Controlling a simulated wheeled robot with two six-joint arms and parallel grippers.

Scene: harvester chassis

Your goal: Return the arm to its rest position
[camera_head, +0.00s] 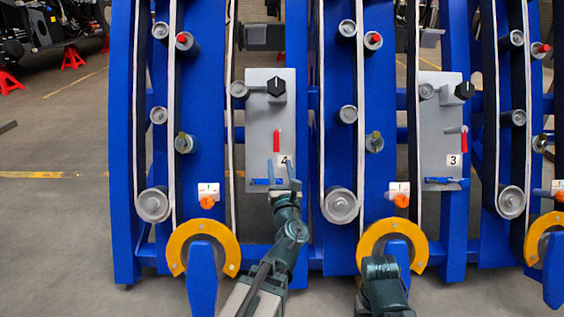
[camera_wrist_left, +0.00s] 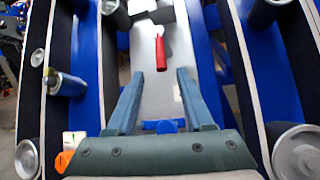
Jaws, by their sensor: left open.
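My left gripper (camera_head: 279,164) is open and empty in front of the grey panel marked 4 (camera_head: 257,125), near its lower part. In the left wrist view the two fingers (camera_wrist_left: 160,76) point at the same panel, spread apart with nothing between them. A red handle (camera_head: 277,140) hangs on the panel just above the fingertips; it also shows in the wrist view (camera_wrist_left: 161,54). A blue lever (camera_head: 263,182) lies across the panel's bottom, partly hidden by my gripper. A dark part of my right arm shows at the bottom right of the head view, its gripper out of view.
Blue uprights (camera_head: 125,130) with rollers flank the panel on both sides. Yellow half-rings (camera_head: 232,252) stand low in front, close to my left arm. A second panel marked 3 (camera_head: 432,125) is to the right. Open grey floor (camera_head: 60,230) lies left.

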